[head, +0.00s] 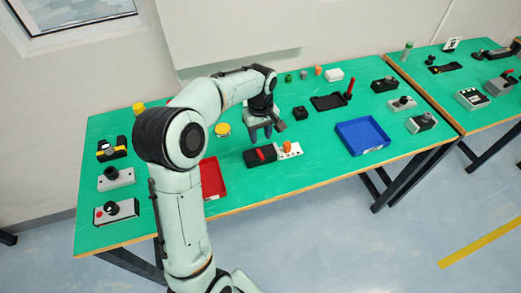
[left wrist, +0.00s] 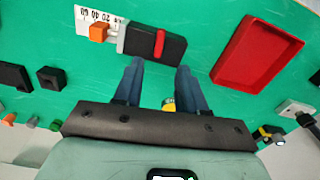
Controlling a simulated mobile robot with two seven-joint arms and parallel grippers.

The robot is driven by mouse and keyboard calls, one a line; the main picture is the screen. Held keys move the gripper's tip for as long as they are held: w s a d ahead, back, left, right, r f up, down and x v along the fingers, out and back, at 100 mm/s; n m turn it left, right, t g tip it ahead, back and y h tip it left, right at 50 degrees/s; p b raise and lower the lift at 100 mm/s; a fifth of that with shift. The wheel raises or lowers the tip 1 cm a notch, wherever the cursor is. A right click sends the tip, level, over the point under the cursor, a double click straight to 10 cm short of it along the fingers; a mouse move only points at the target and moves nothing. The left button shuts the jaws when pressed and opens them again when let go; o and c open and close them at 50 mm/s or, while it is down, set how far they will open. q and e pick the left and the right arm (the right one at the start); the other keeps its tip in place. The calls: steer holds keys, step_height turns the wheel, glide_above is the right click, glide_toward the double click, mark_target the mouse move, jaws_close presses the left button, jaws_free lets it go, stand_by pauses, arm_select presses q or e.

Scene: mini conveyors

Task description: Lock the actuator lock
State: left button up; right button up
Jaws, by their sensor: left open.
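A black block with a red lever (head: 262,155) lies on the green table, joined to a white scale strip carrying an orange block (head: 287,146); this looks like the actuator lock. In the left wrist view the black block (left wrist: 172,48) shows its red lever (left wrist: 159,43) standing crosswise to the block's length, with the orange block (left wrist: 98,32) to its left. My left gripper (head: 261,134) is open and empty, just behind the black block in the head view. In the left wrist view its fingertips (left wrist: 160,66) lie near the block's edge, apart from the lever. My right gripper is not in view.
A red tray (head: 222,190) lies left of the block and a blue tray (head: 338,131) lies right. Green table is bare in front of the blue tray.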

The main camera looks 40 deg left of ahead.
mark_target(260, 153)
arm_select(q)
step_height(260, 153, down, 9)
steer(key=shift+f, duration=0.1)
stand_by(0.3)
jaws_close()
